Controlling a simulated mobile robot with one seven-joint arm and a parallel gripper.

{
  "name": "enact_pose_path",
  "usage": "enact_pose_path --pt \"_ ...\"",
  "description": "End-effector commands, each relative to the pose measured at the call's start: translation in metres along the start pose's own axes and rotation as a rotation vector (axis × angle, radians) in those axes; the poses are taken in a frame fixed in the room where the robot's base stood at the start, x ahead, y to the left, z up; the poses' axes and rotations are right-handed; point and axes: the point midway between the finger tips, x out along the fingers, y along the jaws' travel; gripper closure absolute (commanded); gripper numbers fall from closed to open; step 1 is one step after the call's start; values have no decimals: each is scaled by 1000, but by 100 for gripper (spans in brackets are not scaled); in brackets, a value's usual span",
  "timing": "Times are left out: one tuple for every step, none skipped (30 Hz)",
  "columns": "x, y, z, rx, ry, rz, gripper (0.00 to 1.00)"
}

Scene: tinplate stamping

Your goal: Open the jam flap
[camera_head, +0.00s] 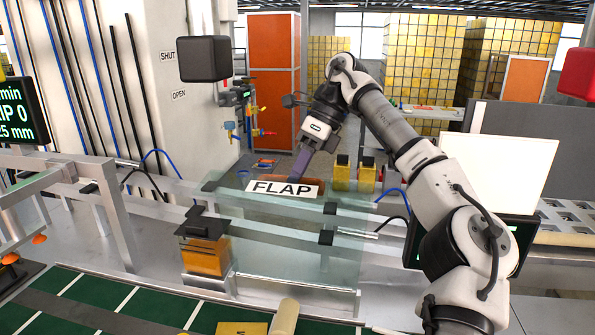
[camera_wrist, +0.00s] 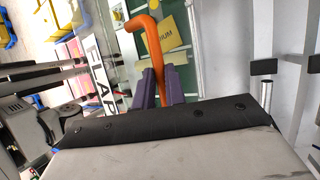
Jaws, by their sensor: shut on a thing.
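The jam flap (camera_head: 290,270) is a clear, greenish panel in a metal frame, with a white label (camera_head: 282,188) reading FLAP. The label also shows edge-on in the wrist view (camera_wrist: 97,75). An orange bent handle (camera_wrist: 155,45) stands out in the wrist view. My gripper (camera_wrist: 163,85) has its purple fingers shut around the orange handle's bar. In the head view my gripper (camera_head: 298,172) reaches down behind the label, and the grip itself is hidden there. I cannot tell the flap's exact angle.
A dark box (camera_head: 205,58) hangs at upper left near the wall words SHUT and OPEN. A rail frame (camera_head: 110,190) stands left of the flap. A green conveyor (camera_head: 130,305) runs along the front. An orange stack (camera_head: 205,255) stands on a block by the flap.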

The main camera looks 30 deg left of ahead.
Motion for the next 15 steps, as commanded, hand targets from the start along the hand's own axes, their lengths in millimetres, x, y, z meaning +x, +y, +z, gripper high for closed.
enact_pose_path --pt "7 -6 -6 14 13 4 100" --pt "7 -6 -6 14 13 4 100" --pt "7 -6 -6 14 13 4 100" --pt "7 -6 -6 14 13 4 100" --pt "7 -6 -6 14 13 3 85" --pt "7 -6 -6 14 13 3 80" --pt "7 -6 -6 13 12 2 76" --pt "7 -5 -5 13 12 2 72" --pt "6 -5 -5 12 11 2 67" --pt "6 -5 -4 11 10 2 66" --pt "5 -4 -4 10 10 1 66" --pt "5 -4 -4 10 9 1 66" --pt "5 -4 -4 9 9 1 66" --pt "4 -4 -3 9 8 1 66" --pt "4 -3 -3 8 8 1 66"
